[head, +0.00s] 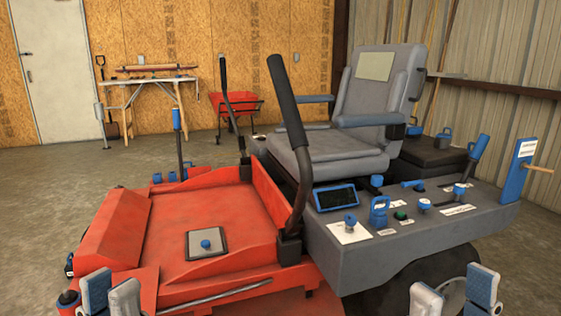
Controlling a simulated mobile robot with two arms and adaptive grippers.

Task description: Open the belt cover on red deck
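The red deck (222,224) of a mower fills the lower left of the head view. A raised red cover with a sloped face (116,228) sits along its left side and looks closed down on the deck. A grey square plate with a blue knob (206,244) lies flat on the deck's middle. I cannot tell for sure which of these is the belt cover. My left gripper (111,286) is at the bottom left, in front of the deck's near left corner, open and empty. My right gripper (454,291) is at the bottom right, near the dark wheel, open and empty.
Black control levers (290,105) rise beside the grey seat (325,145). A grey console (400,225) with blue-handled controls stands right of the deck. A metal rod (215,298) runs along the deck's near edge. A workbench (150,82) and red cart (236,108) stand behind; the floor at left is clear.

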